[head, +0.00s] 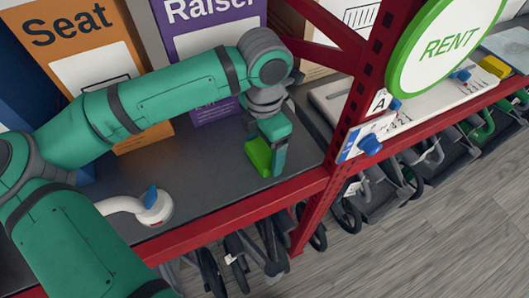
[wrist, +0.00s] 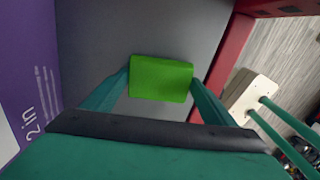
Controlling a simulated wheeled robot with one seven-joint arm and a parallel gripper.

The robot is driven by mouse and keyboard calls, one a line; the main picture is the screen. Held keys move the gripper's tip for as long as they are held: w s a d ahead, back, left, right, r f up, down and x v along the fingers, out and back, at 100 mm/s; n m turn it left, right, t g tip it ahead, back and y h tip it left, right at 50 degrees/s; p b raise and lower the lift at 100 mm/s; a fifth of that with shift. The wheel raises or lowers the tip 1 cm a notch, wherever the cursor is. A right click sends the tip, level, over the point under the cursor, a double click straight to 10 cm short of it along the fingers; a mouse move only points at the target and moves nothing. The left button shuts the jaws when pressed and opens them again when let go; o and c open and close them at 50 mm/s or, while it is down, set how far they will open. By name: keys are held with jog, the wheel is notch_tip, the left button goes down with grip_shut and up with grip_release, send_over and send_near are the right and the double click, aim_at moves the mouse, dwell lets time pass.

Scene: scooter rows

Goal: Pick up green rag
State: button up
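The green rag (head: 258,157) is a bright green block-like shape on the dark grey shelf, near its front right corner. In the wrist view the rag (wrist: 160,78) is a green rectangle between my two fingertips. My gripper (head: 276,150) points down at the rag from above. Its fingers are spread wide, one on each side of the rag in the wrist view (wrist: 160,80). The tips look very close to the rag's left and right edges; I cannot tell whether they touch or press on it. In the head view my gripper hides part of the rag's right side.
A red post (head: 347,120) and the shelf's red front edge (head: 240,215) are close by. Orange "Seat" (head: 100,65) and purple "Raiser" (head: 205,40) boxes stand behind. A white round-ended object (head: 150,208) lies to the left. A "RENT" sign (head: 448,45) hangs right.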

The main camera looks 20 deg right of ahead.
aim_at(264, 150)
jog(key=c, duration=0.5)
jog(key=shift+o, duration=0.2)
jog(key=shift+w, duration=0.1)
jog(key=shift+r, duration=0.15)
notch_tip(264, 150, up, 10)
jog(key=o, duration=0.4)
jog(key=shift+c, duration=1.5)
